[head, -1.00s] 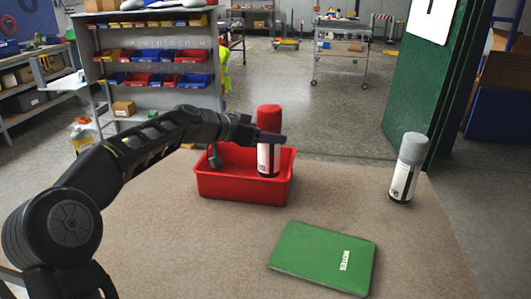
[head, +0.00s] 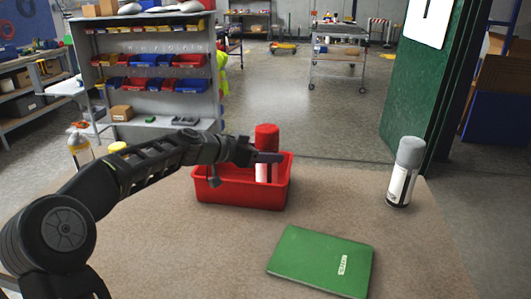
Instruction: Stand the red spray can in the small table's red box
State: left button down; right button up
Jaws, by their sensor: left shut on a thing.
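The red spray can (head: 266,134) has a red cap and a white and dark body. It is upright inside the red box (head: 240,195), towards its right side, with its lower part hidden by the box's front wall. The box stands on the small table (head: 180,255). My left gripper (head: 268,157) reaches in from the left and is shut on the can, just below the cap. Whether the can's base touches the box floor is hidden. My right gripper is not in view.
A grey-capped spray can (head: 403,172) stands upright at the table's right. A green notebook (head: 322,261) lies flat in front of the box. Bare table lies between them. A shelf with coloured bins (head: 150,75) and a green panel (head: 412,85) are beyond the table.

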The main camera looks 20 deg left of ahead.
pick_arm(q)
jog(key=shift+f, duration=0.1)
jog(key=shift+c, duration=2.1)
grip_release()
jog(key=b+v, duration=0.4)
jog(key=v, duration=0.8)
